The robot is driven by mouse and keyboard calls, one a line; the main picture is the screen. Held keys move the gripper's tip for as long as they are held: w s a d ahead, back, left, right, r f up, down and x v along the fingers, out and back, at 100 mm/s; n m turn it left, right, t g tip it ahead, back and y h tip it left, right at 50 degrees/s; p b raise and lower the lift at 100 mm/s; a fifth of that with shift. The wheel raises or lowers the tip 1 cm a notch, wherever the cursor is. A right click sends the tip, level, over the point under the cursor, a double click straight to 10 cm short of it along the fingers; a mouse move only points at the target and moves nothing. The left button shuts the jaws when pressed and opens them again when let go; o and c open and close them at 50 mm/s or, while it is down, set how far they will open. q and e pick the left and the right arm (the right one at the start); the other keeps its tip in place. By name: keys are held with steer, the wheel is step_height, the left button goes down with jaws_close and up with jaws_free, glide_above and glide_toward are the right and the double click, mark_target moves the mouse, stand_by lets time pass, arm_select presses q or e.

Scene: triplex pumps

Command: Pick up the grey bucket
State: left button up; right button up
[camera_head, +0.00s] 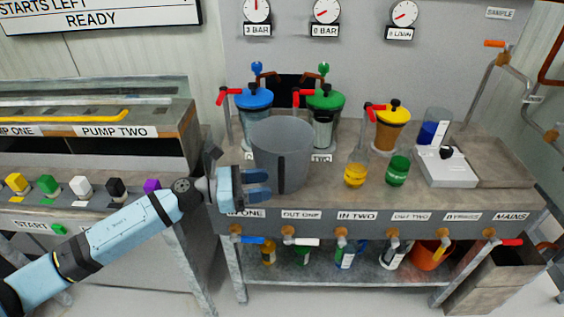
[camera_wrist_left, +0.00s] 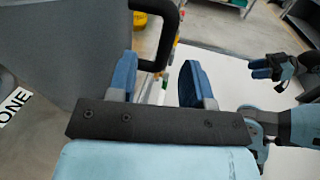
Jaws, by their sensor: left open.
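The grey bucket (camera_head: 270,140) stands upright on the bench, with a dark vertical handle (camera_head: 282,173) on its near side. In the left wrist view the bucket wall (camera_wrist_left: 60,45) fills the upper left, and its black handle (camera_wrist_left: 171,30) shows beyond the fingertips. My left gripper (camera_head: 268,184) is open and empty, close to the left of the handle at the bucket's front. Its two blue fingers are apart in the wrist view (camera_wrist_left: 158,68). My right gripper (camera_wrist_left: 268,68) shows at the right of the wrist view; its opening is unclear.
Blue (camera_head: 255,98), green (camera_head: 325,100) and yellow (camera_head: 392,115) topped pumps with red levers stand behind and right of the bucket. A yellow jar (camera_head: 355,176) and green jar (camera_head: 397,171) stand to its right. Valves line the bench front (camera_head: 380,216).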

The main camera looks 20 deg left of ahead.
mark_target(282, 191)
arm_select(q)
steer(key=x, duration=0.5)
steer(key=shift+s+f, duration=0.1)
steer(key=shift+s, duration=0.15)
jaws_close()
